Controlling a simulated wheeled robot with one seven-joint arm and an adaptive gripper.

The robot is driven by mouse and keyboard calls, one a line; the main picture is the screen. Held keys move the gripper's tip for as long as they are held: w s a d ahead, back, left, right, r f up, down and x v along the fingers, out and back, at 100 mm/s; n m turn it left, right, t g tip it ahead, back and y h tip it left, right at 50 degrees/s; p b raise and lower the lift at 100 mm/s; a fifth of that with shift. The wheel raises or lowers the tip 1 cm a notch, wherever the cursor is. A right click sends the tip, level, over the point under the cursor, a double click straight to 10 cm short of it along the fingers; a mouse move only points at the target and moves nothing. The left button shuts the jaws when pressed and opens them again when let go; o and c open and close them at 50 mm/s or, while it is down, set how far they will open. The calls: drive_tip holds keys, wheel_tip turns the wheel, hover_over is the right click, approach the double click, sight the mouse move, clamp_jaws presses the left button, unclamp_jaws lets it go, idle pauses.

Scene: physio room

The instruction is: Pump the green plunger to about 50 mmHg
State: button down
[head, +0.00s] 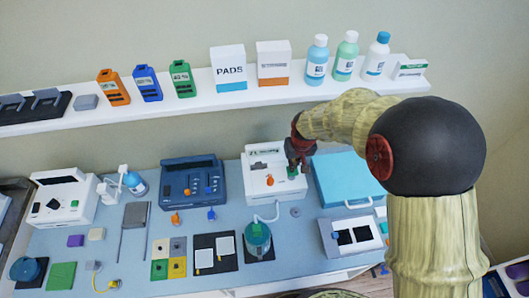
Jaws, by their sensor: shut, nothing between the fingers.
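The white pump unit (259,190) stands on the blue-grey table, right of the dark blue device. A small green part, apparently the green plunger (292,176), shows at its right front, partly hidden by my gripper. My gripper (297,168) is shut and empty, pointing down right over the green part. I cannot tell whether the fingertips touch it. The pressure reading is too small to read.
A light blue case (345,180) lies just right of the unit, and a white tray (350,236) with dark pads is in front of it. The dark blue device (192,180) is at left. A white shelf (215,103) with bottles and boxes runs above.

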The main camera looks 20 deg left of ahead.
idle(0.4)
drive_tip(key=shift+f+b, duration=1.45)
drive_tip(key=shift+f, duration=0.85)
drive_tip(key=shift+r+p, duration=1.3)
drive_tip(key=shift+r, duration=1.05)
drive_tip(key=shift+f, duration=0.15)
drive_tip(key=shift+f+b, duration=1.55)
drive_tip(key=shift+f, duration=0.75)
drive_tip(key=shift+r, duration=0.2)
